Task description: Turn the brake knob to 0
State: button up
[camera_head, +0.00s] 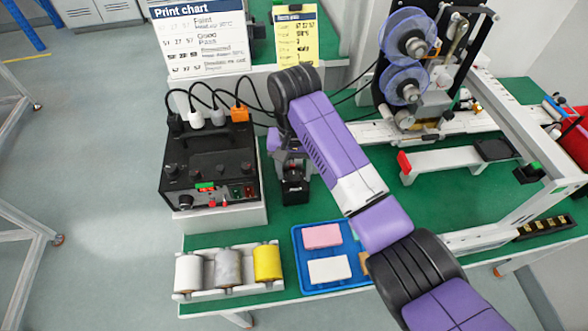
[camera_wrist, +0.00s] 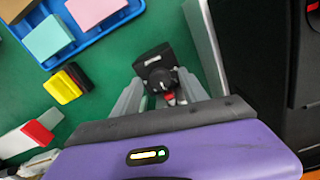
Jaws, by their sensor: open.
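A small black unit (camera_wrist: 152,58) with a round black knob (camera_wrist: 162,80) stands on the green bench. The knob has a short white mark and a red part beside it. The dial's numbers are too small to read. In the head view this unit (camera_head: 295,190) stands right of the coder box, below the end of my arm. My gripper (camera_wrist: 160,84) is open, its two grey fingers on either side of the knob, pointing down at it. I cannot tell whether they touch it. In the head view my arm mostly hides the gripper.
A black control box (camera_head: 208,150) with cables and several knobs stands on a white stand, close left of my arm. A blue tray (camera_head: 299,250) with blocks and a roller rack (camera_head: 215,291) lie at the front. A reel machine (camera_head: 405,60) stands at the back right.

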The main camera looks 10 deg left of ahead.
jog(key=shift+c, duration=0.4)
grip_shut()
jog(key=shift+n+p, duration=0.35)
jog(key=shift+n, duration=0.05)
jog(key=n+p, duration=0.2)
jog(key=shift+r+n, duration=0.15)
jog(key=shift+n, duration=0.25)
jog(key=n+p, duration=0.2)
jog(key=n, duration=0.3)
jog(key=shift+n, duration=0.3)
jog(key=n+p, duration=0.1)
jog(key=n, duration=0.7)
jog(key=shift+n+p, duration=0.3)
jog(key=shift+p, duration=0.05)
jog(key=shift+a, duration=0.1)
